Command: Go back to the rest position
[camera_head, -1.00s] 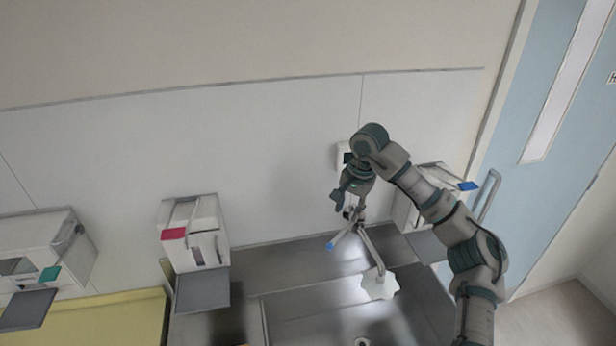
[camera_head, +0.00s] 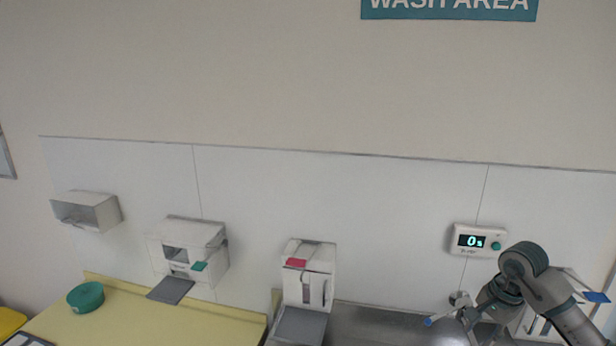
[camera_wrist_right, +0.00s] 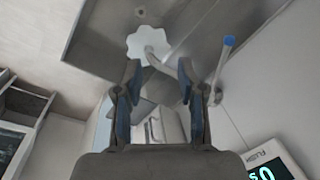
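My right arm comes in from the lower right in the head view. Its gripper (camera_head: 486,312) hangs near the tap, below the wall timer. In the right wrist view my right gripper (camera_wrist_right: 158,82) has its two fingers apart with nothing held between them. The tap (camera_wrist_right: 187,82) shows beyond the fingers, with a blue-tipped lever (camera_wrist_right: 222,62); I cannot tell whether a finger touches it. The blue lever tip also shows in the head view (camera_head: 430,321). My left gripper is in neither view.
A wall timer (camera_head: 480,241) reads 0s. A dispenser with a red tab (camera_head: 309,275) and one with a green tab (camera_head: 190,250) hang on the wall. A green bowl (camera_head: 86,296) stands on the yellow counter (camera_head: 150,325). The metal sink (camera_head: 375,325) lies below.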

